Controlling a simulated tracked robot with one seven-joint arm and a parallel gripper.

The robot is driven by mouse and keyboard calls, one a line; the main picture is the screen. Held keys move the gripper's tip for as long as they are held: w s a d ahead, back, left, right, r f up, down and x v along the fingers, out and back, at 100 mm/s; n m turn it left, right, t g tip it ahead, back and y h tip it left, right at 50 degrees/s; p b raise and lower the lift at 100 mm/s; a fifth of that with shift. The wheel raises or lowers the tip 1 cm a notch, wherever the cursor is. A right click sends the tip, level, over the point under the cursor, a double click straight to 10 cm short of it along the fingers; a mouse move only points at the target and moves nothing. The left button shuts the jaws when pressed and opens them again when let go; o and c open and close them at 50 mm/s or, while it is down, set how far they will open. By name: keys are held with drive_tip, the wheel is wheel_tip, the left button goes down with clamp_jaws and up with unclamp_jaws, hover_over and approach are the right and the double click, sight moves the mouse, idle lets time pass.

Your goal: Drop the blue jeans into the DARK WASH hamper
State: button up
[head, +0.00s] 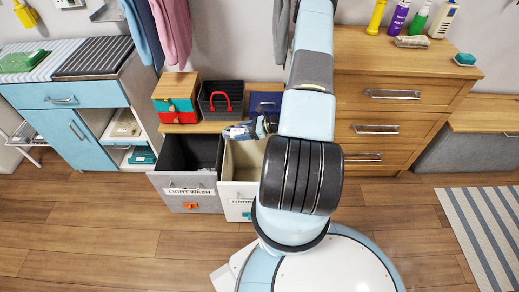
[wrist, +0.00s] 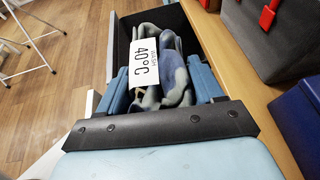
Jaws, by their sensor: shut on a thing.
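My gripper (wrist: 160,88) is shut on a bunched blue and grey-green garment, the blue jeans (wrist: 176,72). A white tag reading "WASH 40°C" (wrist: 143,50) hangs over it. In the head view the garment (head: 240,131) shows at the rear of an open cream-lined hamper (head: 241,166), above its opening. That hamper's label (head: 240,203) is partly unreadable. My arm covers the area right of the cream hamper. I cannot read a DARK WASH label. In the wrist view a dark-lined hamper (wrist: 125,40) lies beyond the garment.
A dark basket with red handles (head: 221,98), a small box with coloured drawers (head: 176,97) and a dark blue box (head: 265,103) stand on the wooden shelf behind the hampers. A wooden chest (head: 400,75) stands right, a light-blue cabinet (head: 60,95) left. The front floor is clear.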

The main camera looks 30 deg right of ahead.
drive_tip(key=s+d+f+n+g+y, duration=0.1)
drive_tip(key=s+d+f, duration=0.2)
drive_tip(key=s+f, duration=0.5)
drive_tip(key=shift+d+f+n+g, duration=0.15)
drive_tip(key=shift+f+n+g, duration=0.15)
drive_tip(key=shift+f, duration=1.6)
drive_tip(key=shift+s, duration=0.1)
drive_tip(key=o, duration=1.3)
drive_tip(key=shift+c, duration=0.2)
drive_tip(key=v, duration=1.3)
drive_tip(key=shift+d, duration=0.4)
drive_tip(key=shift+s, duration=0.2)
